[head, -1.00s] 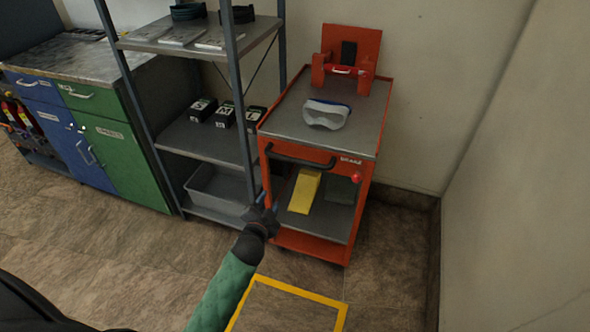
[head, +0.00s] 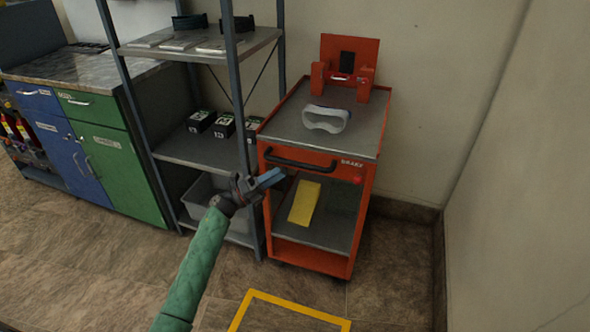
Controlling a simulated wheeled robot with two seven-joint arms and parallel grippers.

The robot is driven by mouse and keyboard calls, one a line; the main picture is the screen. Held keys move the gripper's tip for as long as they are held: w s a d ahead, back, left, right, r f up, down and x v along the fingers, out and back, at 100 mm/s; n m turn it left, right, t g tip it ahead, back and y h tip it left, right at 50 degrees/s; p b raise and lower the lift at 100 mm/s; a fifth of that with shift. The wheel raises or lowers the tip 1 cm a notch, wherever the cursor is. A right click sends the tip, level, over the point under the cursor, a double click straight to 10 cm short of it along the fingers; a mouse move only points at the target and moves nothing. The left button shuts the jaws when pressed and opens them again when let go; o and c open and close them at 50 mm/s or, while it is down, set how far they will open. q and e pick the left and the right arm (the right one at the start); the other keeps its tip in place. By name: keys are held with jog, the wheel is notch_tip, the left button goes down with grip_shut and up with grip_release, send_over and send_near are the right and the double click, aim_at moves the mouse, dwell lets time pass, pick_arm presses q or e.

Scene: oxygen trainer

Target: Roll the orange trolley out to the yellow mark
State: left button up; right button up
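The orange trolley (head: 312,260) stands against the back wall near the right corner. Its black handle (head: 300,163) runs across the front under the top tray. A red knob (head: 357,180) sits below a label on the front right. The yellow mark (head: 290,301) is a square outline on the floor in front of the trolley, partly cut off by the bottom edge. My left gripper (head: 270,179) is in front of the trolley's left side, just below the handle's left end and apart from it. Its blue fingers point right; their gap is not clear. My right gripper is not in view.
Clear goggles (head: 326,118) lie on the trolley's top, and a yellow block (head: 304,203) is on its lower shelf. A grey shelf rack (head: 205,151) stands close on the left, with a grey bin (head: 202,198) low down. Floor in front is free.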

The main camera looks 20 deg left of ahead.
aim_at(295, 164)
pick_arm(q)
jog(key=shift+p+x, duration=0.6)
jog(key=shift+x, duration=3.3)
jog(key=shift+s, duration=0.1)
grip_shut()
